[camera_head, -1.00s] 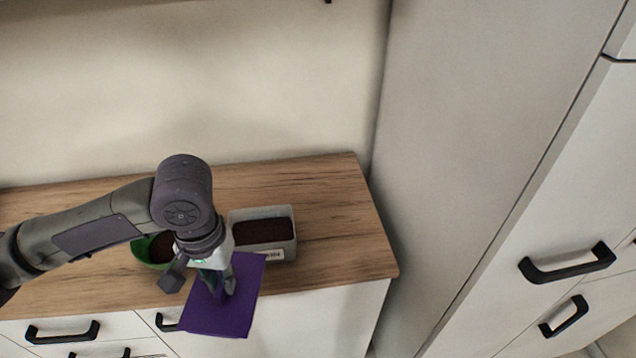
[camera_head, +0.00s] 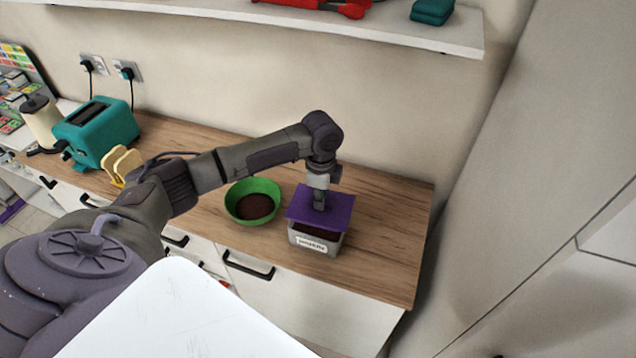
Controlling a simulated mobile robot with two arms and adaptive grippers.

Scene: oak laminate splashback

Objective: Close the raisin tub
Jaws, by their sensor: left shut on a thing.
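The raisin tub (camera_head: 318,246) is a light grey, see-through box with a label on its front and dark contents. It stands on the wooden counter near the front edge. A flat purple lid (camera_head: 338,213) is above the tub, covering most of its opening in this view. Dark contents show below the lid's front edge, and I cannot tell whether the lid touches the rim. My left gripper (camera_head: 319,206) points down and is shut on the lid near its middle. My right gripper is not in view.
A green bowl (camera_head: 253,201) with dark contents stands left of the tub. A teal toaster (camera_head: 97,133) is at the far left. A white shelf (camera_head: 380,27) hangs above on the wall. The counter (camera_head: 395,232) is clear right of the tub.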

